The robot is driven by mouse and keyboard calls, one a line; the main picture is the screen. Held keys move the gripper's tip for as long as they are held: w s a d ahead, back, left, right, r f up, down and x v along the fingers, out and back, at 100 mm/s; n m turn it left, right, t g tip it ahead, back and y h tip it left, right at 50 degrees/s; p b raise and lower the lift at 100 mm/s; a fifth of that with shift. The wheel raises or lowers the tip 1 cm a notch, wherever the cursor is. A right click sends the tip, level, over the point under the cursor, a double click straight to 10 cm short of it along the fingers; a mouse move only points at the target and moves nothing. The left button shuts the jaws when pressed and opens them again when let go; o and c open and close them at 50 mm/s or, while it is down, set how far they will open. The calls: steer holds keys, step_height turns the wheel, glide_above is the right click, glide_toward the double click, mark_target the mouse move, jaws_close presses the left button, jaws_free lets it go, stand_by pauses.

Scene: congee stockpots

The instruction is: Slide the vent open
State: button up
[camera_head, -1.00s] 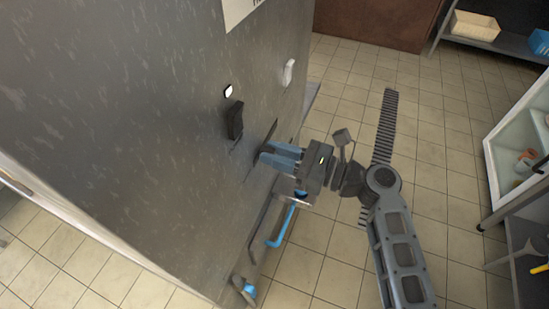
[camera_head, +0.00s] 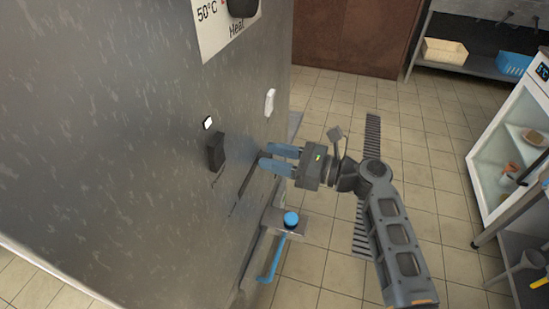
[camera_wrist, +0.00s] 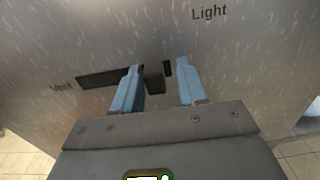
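The vent slider is a dark slot (camera_wrist: 100,79) in the steel panel, marked "Vent" at its left end in the wrist view. A dark knob (camera_wrist: 154,79) stands out near the slot's right end. My gripper (camera_wrist: 158,82) has its two blue fingers apart, one on each side of the knob, with a gap visible between them. I cannot tell whether either finger touches the knob. In the head view my gripper (camera_head: 268,158) is close to the panel's side, and its fingers partly hide the slot and knob.
A black switch (camera_head: 216,152) and a white handle (camera_head: 269,102) stick out of the panel near my gripper. Below are a blue knob (camera_head: 291,219) and a blue lever (camera_head: 270,263). A glass-fronted cabinet (camera_head: 510,150) stands at right; tiled floor between is mostly clear.

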steer(key=shift+o, duration=0.5)
steer(key=shift+s, duration=0.1)
steer(key=v, duration=0.7)
steer(key=shift+d, duration=0.3)
steer(key=shift+s, duration=0.1)
